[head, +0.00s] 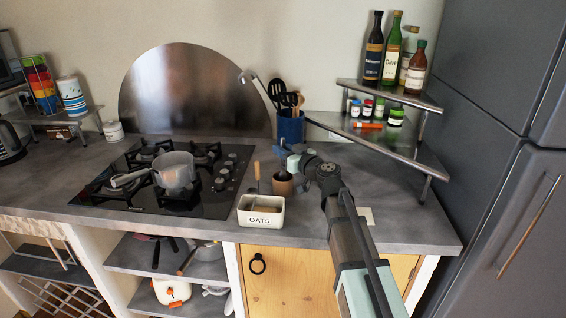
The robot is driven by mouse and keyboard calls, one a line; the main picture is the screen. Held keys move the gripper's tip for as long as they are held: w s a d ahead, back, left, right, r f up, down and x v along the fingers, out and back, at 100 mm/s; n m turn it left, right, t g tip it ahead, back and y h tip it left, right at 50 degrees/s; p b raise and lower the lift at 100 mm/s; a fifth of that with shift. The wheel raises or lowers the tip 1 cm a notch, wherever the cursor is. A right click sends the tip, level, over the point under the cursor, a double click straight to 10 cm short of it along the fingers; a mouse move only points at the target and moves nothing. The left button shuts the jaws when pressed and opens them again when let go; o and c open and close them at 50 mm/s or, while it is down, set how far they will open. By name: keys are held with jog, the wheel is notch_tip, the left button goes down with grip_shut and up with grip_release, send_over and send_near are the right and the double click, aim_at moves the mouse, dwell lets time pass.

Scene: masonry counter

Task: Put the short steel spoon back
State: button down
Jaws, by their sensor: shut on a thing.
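My gripper (281,148) is just in front of the blue utensil crock (291,127), low beside its base, at the right of the hob. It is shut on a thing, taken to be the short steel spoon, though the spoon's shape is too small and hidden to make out. The crock holds black utensils (276,89) and a long steel-looking utensil (258,84) that leans out to the left. Whether my gripper touches the crock cannot be told.
A brown pot (283,184) and a white OATS tin (261,214) stand in front of my gripper. A saucepan (175,172) is on the hob (120,187). A corner shelf (378,134) with jars and bottles stands right. The counter (390,205) right of my arm is mostly clear.

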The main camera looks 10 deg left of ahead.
aim_at(283, 171)
jog(key=shift+f, duration=1.95)
jog(key=c, duration=1)
grip_release()
jog(key=shift+f, duration=0.1)
jog(key=v, duration=1.2)
